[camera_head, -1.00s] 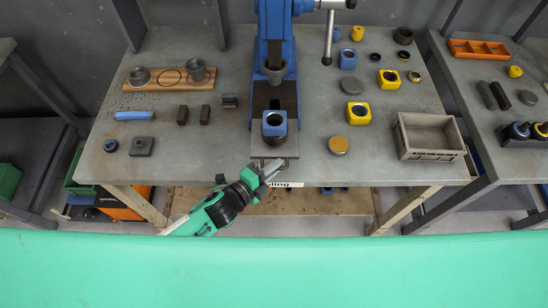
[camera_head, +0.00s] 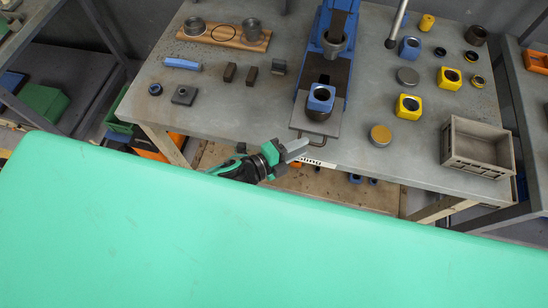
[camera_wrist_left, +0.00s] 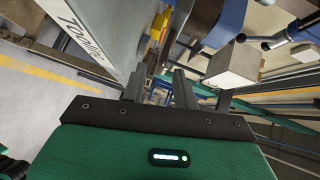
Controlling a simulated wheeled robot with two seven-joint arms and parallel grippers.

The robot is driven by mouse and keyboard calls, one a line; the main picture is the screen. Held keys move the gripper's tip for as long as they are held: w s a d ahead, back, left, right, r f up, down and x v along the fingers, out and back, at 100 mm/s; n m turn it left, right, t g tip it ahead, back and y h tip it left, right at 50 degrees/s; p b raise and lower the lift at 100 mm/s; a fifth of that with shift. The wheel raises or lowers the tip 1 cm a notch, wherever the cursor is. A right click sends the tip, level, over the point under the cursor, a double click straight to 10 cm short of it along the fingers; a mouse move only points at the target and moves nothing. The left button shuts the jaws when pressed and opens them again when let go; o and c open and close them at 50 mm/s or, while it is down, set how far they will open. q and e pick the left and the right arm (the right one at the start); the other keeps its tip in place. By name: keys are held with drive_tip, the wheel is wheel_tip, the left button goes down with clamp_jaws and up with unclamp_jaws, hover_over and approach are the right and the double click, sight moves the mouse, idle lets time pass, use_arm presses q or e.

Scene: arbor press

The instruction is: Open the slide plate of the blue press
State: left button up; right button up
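The blue press (camera_head: 333,30) stands at the back of the grey table. Its slide plate (camera_head: 326,127) extends forward from under the ram, and a blue block with a round bore (camera_head: 320,97) sits on it. A thin loop handle (camera_head: 312,142) is at the plate's front edge. My left gripper (camera_head: 298,149) is at the table's front edge, just in front of and left of the handle; whether they touch is unclear. In the left wrist view its fingers (camera_wrist_left: 160,84) stand apart with nothing visible between them. My right gripper is not in view.
A grey crate (camera_head: 478,147) stands at the right front of the table. Yellow blocks (camera_head: 409,107) and a brass disc (camera_head: 380,135) lie right of the press. A wooden board with cups (camera_head: 225,36) and dark blocks lie left.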

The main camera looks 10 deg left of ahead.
use_arm(q)
drive_tip(key=b+v, duration=0.2)
drive_tip(key=v, duration=0.7)
drive_tip(key=shift+s+a+b, duration=0.2)
drive_tip(key=shift+s+b, duration=0.1)
drive_tip(key=shift+b, duration=0.05)
